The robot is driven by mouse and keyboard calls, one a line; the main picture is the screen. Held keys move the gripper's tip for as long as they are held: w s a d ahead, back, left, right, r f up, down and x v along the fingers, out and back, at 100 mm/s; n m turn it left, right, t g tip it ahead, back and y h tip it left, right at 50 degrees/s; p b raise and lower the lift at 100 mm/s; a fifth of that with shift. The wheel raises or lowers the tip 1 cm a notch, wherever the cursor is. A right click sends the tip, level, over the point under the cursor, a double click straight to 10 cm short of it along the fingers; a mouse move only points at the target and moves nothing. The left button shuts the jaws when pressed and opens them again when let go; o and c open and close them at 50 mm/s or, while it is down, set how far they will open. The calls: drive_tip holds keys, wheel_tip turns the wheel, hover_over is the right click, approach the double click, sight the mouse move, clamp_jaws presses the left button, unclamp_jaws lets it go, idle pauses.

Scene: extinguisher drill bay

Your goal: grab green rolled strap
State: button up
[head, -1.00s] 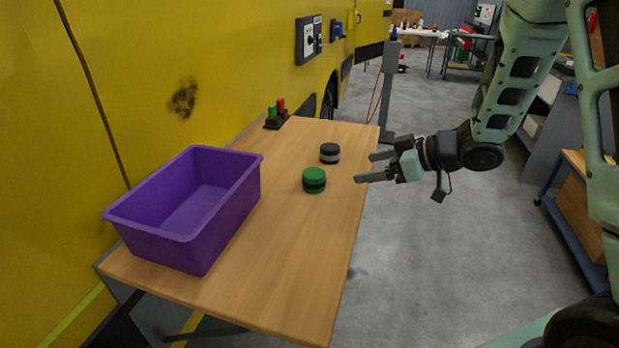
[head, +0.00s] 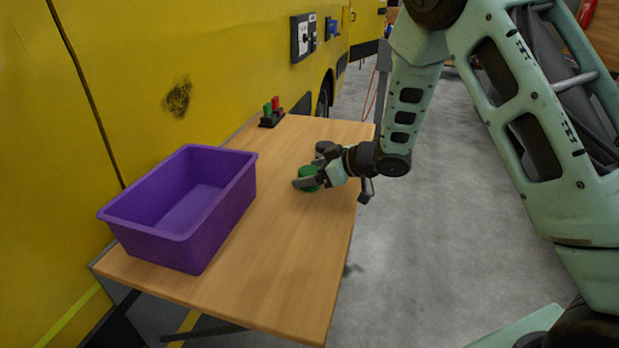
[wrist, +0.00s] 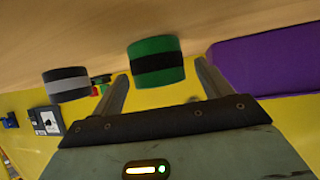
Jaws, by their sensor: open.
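The green rolled strap (head: 308,174), with a black band, stands on the wooden table (head: 270,225), partly hidden by my gripper in the head view. My gripper (head: 308,176) is open around it or just short of it. In the wrist view the green rolled strap (wrist: 157,62) shows between and beyond the tips of my open gripper (wrist: 160,85). I cannot tell whether either finger touches it.
A black and grey rolled strap (wrist: 66,84) stands close beside the green one; it is mostly hidden in the head view. A purple bin (head: 180,210) stands on the table's left part. A small rack (head: 271,116) with red and green items sits at the far end.

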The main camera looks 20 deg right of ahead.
drive_tip(key=shift+w+a+f, duration=0.25)
drive_tip(key=shift+a, duration=0.05)
drive_tip(key=c, duration=1.2)
